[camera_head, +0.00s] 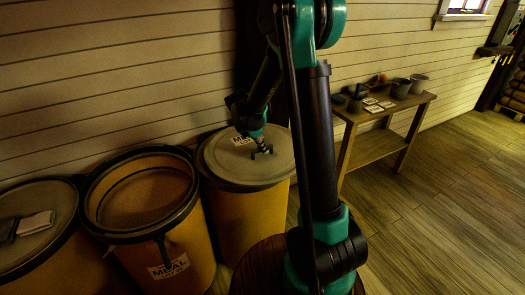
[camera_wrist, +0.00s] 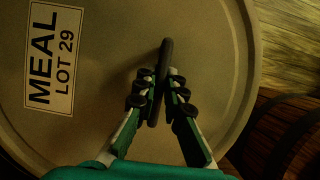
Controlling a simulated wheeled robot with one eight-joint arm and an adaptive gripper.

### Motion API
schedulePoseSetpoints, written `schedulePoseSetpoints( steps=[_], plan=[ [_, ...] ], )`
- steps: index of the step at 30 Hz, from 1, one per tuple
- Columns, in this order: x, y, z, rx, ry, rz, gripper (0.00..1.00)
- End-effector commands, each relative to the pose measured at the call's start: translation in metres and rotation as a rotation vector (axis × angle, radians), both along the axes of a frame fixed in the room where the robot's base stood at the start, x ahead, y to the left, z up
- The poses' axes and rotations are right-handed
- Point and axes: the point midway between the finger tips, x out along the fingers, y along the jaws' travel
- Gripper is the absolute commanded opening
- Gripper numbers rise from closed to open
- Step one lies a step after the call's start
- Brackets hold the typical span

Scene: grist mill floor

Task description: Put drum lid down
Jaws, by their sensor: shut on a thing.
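The drum lid (camera_head: 225,165) is a round grey-tan disc with a dark bar handle (camera_wrist: 166,55) at its middle and a white label (camera_wrist: 55,58) reading MEAL LOT 29. It is at the top of the right-hand yellow drum (camera_head: 250,220); I cannot tell whether it rests fully on the rim. My gripper (camera_head: 262,150) is above the lid. In the wrist view my gripper (camera_wrist: 162,90) is shut on the handle, one finger on each side. The middle drum (camera_head: 190,250) is open at the top, with tan contents visible inside.
A left drum (camera_head: 60,235) has a pale folded thing (camera_head: 35,222) on top. A wooden bench (camera_head: 375,148) with pots and cards stands at the right by the wall. A dark wooden barrel (camera_wrist: 285,135) is beside the lid. The plank floor (camera_head: 440,210) at right is clear.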

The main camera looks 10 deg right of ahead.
Motion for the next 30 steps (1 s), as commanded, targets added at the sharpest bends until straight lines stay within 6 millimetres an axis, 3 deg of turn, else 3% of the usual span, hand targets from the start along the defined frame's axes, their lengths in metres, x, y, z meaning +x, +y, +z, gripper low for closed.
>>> schedulePoseSetpoints(
  steps=[3, 12, 13, 18, 30],
  plan=[
    [0.0002, -0.0002, -0.0098, -0.001, -0.001, -0.001, 0.00],
    [-0.0001, -0.0003, -0.0115, -0.001, -0.001, -0.001, 0.00],
    [-0.0003, -0.0002, -0.0122, 0.000, 0.001, -0.001, 0.11],
    [-0.0004, -0.0001, -0.0118, 0.000, 0.001, -0.001, 0.30],
    [-0.0013, 0.0021, -0.0044, 0.000, 0.000, 0.000, 0.30]
  ],
)
